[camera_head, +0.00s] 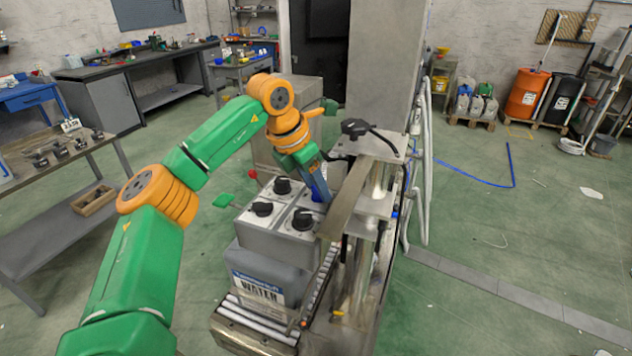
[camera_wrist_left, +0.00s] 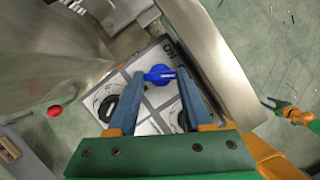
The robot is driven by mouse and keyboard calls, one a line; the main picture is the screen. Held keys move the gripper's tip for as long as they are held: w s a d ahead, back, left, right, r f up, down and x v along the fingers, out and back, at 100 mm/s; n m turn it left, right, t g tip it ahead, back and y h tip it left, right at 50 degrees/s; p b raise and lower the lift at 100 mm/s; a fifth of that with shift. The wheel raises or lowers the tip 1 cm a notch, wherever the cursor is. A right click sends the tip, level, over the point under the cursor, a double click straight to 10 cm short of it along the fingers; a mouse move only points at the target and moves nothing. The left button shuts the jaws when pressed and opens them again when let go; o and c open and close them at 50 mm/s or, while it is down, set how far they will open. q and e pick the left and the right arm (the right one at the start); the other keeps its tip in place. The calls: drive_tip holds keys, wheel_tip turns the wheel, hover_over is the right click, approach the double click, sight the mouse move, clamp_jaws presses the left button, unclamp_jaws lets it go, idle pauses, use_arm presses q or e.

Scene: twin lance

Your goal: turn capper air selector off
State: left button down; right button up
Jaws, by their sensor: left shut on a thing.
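A grey control box (camera_head: 262,236) with several black rotary knobs on its pale top stands by the steel machine in the head view. My left gripper (camera_head: 320,190) reaches down to the far right of this top and hides what is under it there. In the left wrist view a blue selector knob (camera_wrist_left: 158,73) sits between the tips of my left gripper (camera_wrist_left: 159,76), which is shut on it. Black knobs (camera_wrist_left: 107,107) show beside the fingers, and a partly visible "ON" marking is near the blue one. My right gripper (camera_wrist_left: 268,101) appears small at the right edge.
The box rests above a container marked WATER (camera_head: 258,287) on a roller conveyor (camera_head: 256,318). A steel plate (camera_head: 347,198) and post stand close to the right of my left gripper. A red ball knob (camera_head: 252,174) is behind the box. Open floor lies farther right.

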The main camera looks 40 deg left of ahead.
use_arm(q)
drive_tip(key=shift+r, duration=0.1)
drive_tip(key=c, duration=0.6)
unclamp_jaws()
drive_tip(key=shift+s, duration=0.1)
drive_tip(key=v, duration=0.7)
drive_tip(key=shift+b, duration=0.4)
drive_tip(key=shift+a, duration=0.15)
